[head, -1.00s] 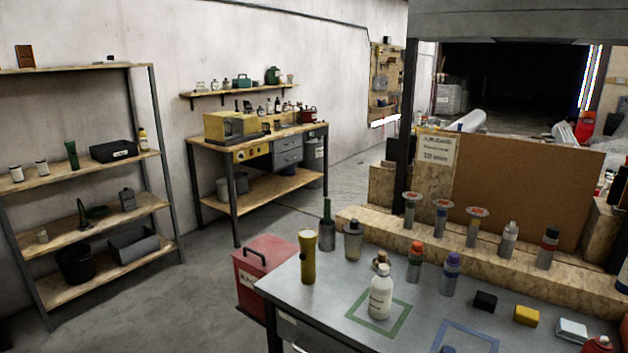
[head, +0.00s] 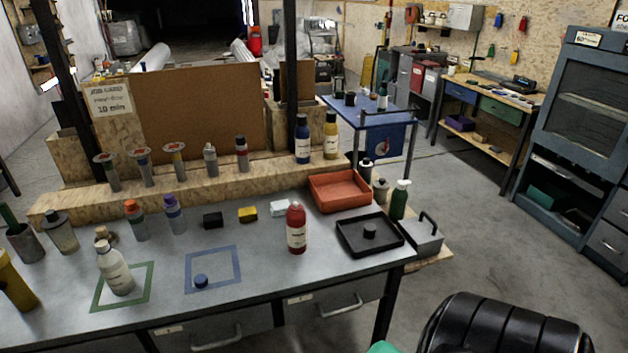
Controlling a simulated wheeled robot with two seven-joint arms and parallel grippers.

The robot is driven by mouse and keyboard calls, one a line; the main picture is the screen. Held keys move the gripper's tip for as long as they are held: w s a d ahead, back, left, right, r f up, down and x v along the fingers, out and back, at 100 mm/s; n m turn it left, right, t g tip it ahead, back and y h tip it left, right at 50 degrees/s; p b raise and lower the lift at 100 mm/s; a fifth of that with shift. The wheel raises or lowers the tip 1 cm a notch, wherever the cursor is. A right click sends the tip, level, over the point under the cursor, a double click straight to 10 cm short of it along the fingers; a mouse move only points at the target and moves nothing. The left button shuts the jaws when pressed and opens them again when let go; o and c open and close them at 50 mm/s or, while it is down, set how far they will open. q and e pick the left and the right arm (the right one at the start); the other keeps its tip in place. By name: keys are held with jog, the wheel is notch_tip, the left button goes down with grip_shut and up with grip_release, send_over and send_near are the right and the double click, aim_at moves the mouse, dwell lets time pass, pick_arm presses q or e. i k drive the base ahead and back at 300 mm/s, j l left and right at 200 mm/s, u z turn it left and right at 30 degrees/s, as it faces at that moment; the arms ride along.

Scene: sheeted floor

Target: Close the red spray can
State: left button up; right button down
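A red can (head: 296,230) with a pale label stands upright on the grey workbench (head: 250,300), between the blue-outlined square and the black tray. Its top is narrow, and I cannot tell whether a cap sits on it. A small blue cap-like piece (head: 201,281) lies inside the blue square (head: 213,268). A small dark knob-shaped piece (head: 370,230) sits in the black tray (head: 352,240). Neither gripper is in the head view.
A white bottle (head: 115,270) stands in the green square. Orange-capped (head: 136,220) and purple-capped (head: 174,214) cans stand behind. The bench front is mostly clear.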

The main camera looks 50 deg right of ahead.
aim_at(296, 215)
jog(key=z, duration=1.4)
